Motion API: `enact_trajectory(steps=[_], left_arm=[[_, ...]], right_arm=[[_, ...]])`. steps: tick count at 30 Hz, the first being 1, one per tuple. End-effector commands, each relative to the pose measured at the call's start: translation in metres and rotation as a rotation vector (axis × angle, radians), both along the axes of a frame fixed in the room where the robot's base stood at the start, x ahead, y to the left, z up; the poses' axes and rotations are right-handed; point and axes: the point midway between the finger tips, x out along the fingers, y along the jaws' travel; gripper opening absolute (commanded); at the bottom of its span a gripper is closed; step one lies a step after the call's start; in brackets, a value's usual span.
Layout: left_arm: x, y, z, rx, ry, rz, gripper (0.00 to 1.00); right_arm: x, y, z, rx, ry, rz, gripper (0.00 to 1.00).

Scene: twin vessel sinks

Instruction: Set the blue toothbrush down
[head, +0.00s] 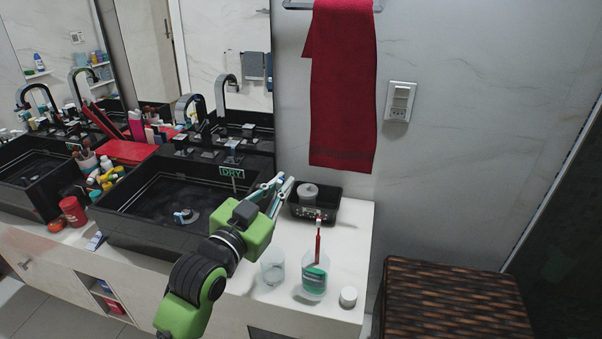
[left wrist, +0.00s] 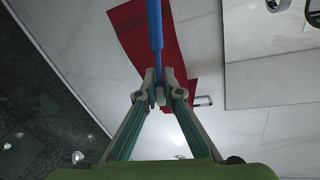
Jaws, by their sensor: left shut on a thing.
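My left gripper (head: 281,184) is raised over the right end of the counter, by the black tray (head: 332,217). In the left wrist view its fingertips (left wrist: 160,90) are closed around the blue toothbrush (left wrist: 155,28). The toothbrush's blue shaft extends away from the fingertips toward the top edge of that view, where its end is cut off. In the head view I cannot clearly make out the toothbrush against the fingers. The black tray carries a small grey jar (head: 308,192). My right gripper is in neither view.
A clear glass (head: 273,267), a green-labelled bottle (head: 314,279), a red toothbrush (head: 318,240) and a white lid (head: 348,297) are near the counter's front right. The black basin (head: 127,235) lies left. A woven hamper (head: 450,300) stands right; a red towel (head: 342,90) hangs above.

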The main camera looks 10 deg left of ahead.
Motion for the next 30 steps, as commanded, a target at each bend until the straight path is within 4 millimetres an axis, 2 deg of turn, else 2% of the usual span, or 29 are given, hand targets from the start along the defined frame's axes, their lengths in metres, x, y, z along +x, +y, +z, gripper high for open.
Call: enact_trajectory(steps=[3,7,11,15,21,30], left_arm=[[-0.003,0.0,0.001,-0.003,0.001,0.003,0.0],[-0.015,-0.001,-0.012,-0.013,0.005,0.02,0.0],[-0.041,0.001,-0.034,-0.028,0.006,0.058,0.0],[-0.075,0.007,-0.054,-0.034,0.005,0.116,0.0],[-0.116,0.017,-0.069,-0.021,0.002,0.189,0.0],[-0.146,0.025,-0.078,0.001,0.003,0.235,0.0]], right_arm=[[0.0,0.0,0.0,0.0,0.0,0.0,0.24],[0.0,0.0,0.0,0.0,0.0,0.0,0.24],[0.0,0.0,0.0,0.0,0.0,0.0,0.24],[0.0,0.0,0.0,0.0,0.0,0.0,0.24],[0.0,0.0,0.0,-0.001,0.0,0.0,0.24],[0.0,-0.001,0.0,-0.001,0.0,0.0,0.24]])
